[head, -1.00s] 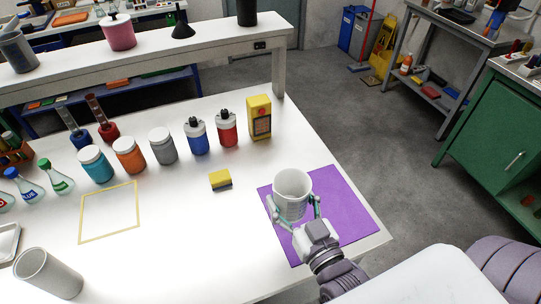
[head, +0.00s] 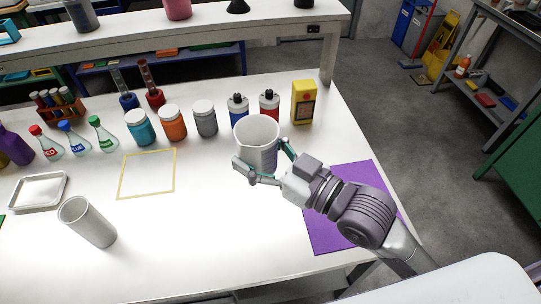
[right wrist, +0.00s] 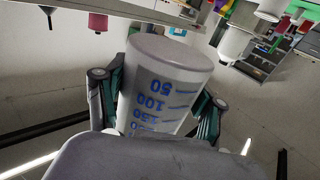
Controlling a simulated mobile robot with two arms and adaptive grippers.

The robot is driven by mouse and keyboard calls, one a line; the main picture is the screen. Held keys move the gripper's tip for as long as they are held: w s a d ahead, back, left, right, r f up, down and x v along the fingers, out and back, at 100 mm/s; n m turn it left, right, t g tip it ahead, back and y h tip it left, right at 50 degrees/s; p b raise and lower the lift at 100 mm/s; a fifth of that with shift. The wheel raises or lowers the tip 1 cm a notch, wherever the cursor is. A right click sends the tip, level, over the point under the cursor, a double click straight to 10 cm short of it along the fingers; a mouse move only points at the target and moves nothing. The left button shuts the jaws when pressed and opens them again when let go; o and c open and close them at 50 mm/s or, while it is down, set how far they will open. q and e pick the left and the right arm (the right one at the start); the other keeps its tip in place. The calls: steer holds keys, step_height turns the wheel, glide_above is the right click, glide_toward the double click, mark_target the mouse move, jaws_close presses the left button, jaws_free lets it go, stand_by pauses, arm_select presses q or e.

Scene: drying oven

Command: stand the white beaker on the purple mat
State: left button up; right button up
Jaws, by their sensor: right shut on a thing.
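The white beaker (head: 256,135) is held roughly upright by my right gripper (head: 264,162), its fingers shut on either side of the body. It looks raised over the white table, left of the purple mat (head: 328,232) and apart from it. My right arm covers part of the mat; its left and front parts and far edge show. In the right wrist view the beaker (right wrist: 165,85) sits between both fingers of the gripper (right wrist: 160,105), its blue graduation marks upside down in the picture. My left gripper is not in view.
Jars and bottles (head: 205,120) and a yellow box (head: 304,103) line the table's back. A taped yellow outline (head: 147,197) surrounds bare table. The front middle is clear.

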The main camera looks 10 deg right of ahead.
steer(key=w+a+f+n+g+y, duration=0.4)
steer(key=g, duration=0.1)
steer(key=shift+f+n+g, duration=0.3)
steer(key=shift+f, duration=0.1)
steer(key=shift+a+r+n+g+y, duration=0.1)
steer(key=shift+n+g+y, duration=0.2)
steer(key=shift+g+y, duration=0.1)
steer(key=shift+s+d+n+g+y, duration=0.2)
steer(key=shift+d+n+g, duration=0.4)
steer(key=shift+g, duration=0.45)
steer(key=shift+s+d+n+g+y, duration=0.15)
steer(key=shift+d+n+g+y, duration=0.25)
steer(key=shift+n+g, duration=0.55)
steer(key=shift+s+d+n+g+y, duration=0.2)
steer(key=shift+d+n+g, duration=0.3)
steer(key=shift+g, duration=0.7)
